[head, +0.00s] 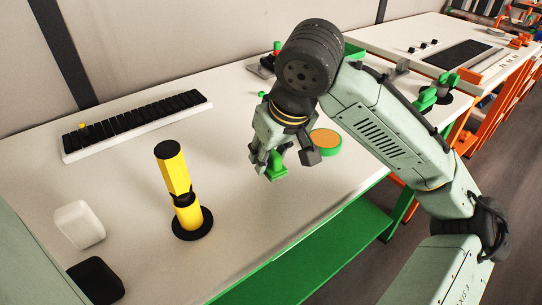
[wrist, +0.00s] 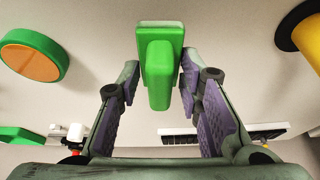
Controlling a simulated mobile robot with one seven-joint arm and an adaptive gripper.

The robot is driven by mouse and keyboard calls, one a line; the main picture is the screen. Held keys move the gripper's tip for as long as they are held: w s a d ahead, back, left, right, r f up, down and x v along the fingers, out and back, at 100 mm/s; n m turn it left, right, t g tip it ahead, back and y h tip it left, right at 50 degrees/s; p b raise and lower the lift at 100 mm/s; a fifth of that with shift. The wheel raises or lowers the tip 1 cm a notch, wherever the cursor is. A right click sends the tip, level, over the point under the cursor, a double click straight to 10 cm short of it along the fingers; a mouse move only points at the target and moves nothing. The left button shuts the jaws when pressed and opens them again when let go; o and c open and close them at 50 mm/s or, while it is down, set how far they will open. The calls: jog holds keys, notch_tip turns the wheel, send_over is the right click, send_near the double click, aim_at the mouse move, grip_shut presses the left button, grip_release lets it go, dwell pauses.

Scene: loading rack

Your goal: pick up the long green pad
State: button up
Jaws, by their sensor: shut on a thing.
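The long green pad (wrist: 162,38) is in the middle of the wrist view, between my gripper's fingers (wrist: 159,82). It has a wide flat block at the far end and a narrower bar towards me. In the head view my gripper (head: 283,158) points down over the white table, and the green pad (head: 277,172) shows below and between the fingers, partly hidden by them. My gripper is shut on it. I cannot tell whether the pad touches the table.
A round green-and-orange disc (head: 326,141) lies close to the right of my gripper. A yellow post on a black base (head: 190,220) stands to the left. A white rack with black slots (head: 140,125) is at the back left. The table front (head: 320,215) is clear.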

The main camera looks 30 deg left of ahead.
jog(key=s+d, duration=0.2)
jog(key=s, duration=0.2)
jog(key=s+d+r+b, duration=0.1)
jog(key=s+d, duration=0.1)
jog(key=s, duration=0.1)
jog(key=s+d, duration=0.3)
jog(key=s, duration=0.1)
jog(key=shift+s+r+b, duration=0.15)
jog(key=shift+s+b, duration=0.15)
jog(key=shift+b, duration=0.05)
jog(key=o, duration=0.6)
jog(key=c, duration=0.5)
jog(key=shift+o, duration=0.2)
